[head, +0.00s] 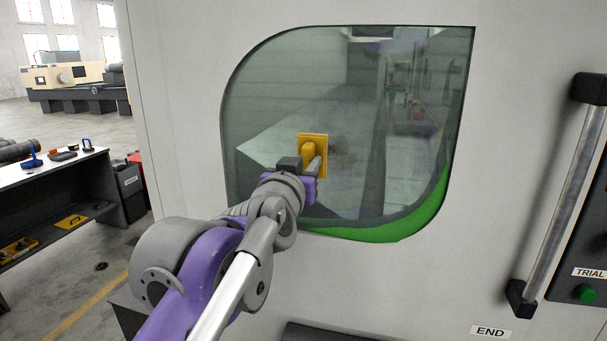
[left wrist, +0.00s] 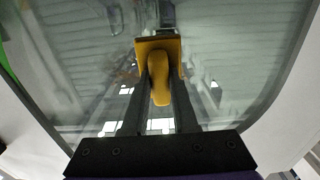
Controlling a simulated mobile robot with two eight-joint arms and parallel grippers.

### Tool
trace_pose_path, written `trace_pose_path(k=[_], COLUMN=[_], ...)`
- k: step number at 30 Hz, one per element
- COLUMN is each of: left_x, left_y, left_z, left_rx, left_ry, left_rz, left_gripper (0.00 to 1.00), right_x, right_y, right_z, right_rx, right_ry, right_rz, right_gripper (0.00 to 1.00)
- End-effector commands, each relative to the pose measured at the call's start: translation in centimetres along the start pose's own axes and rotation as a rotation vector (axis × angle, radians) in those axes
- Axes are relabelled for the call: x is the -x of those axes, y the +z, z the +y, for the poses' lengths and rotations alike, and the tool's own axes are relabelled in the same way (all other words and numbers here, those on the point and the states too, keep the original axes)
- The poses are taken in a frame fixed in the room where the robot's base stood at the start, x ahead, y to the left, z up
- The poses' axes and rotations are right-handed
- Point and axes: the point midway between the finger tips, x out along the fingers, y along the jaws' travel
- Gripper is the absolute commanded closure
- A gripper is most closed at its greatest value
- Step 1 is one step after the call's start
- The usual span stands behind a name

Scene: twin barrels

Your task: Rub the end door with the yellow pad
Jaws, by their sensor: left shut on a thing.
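The end door (head: 190,60) is a light grey machine door with a large rounded glass window (head: 290,90) and a label reading END. The yellow pad (head: 318,139) is at the middle of the window, its flat plate facing the glass. My left gripper (head: 303,165) is shut on the pad's handle; in the left wrist view the handle (left wrist: 160,88) sits between the two dark fingers. The pad looks very close to the glass, but I cannot tell whether it touches. My right gripper is not in view.
A long vertical handle bar (head: 562,200) stands out from the door at right, beside a dark panel with a green button (head: 587,294). A workbench (head: 50,172) with several small tools stands at left. Open floor lies beyond it.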

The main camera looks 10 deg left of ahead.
Motion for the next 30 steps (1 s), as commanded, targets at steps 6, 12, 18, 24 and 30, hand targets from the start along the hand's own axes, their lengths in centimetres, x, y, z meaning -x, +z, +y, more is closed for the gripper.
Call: trace_pose_path(k=[6, 12, 18, 24, 30], left_x=[0.1, 0.1, 0.0, -0.1, -0.2], left_y=[0.2, 0.0, 0.0, -0.1, -0.1], left_z=[1.4, 2.0, 3.4, 5.1, 5.7], left_rx=[0.002, 0.000, 0.002, 0.001, 0.000], left_ry=[0.003, 0.001, 0.004, 0.003, 0.000], left_rz=[0.001, 0.000, 0.002, 0.002, 0.000], left_gripper=[1.00, 1.00, 1.00, 1.00, 1.00], right_x=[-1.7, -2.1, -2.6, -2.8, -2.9], right_y=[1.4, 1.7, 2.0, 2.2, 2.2], right_z=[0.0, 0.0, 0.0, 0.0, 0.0], right_rx=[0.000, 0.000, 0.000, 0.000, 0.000], right_ry=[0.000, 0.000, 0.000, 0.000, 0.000], right_rz=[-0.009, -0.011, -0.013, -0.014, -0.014], right_gripper=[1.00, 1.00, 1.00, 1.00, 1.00])
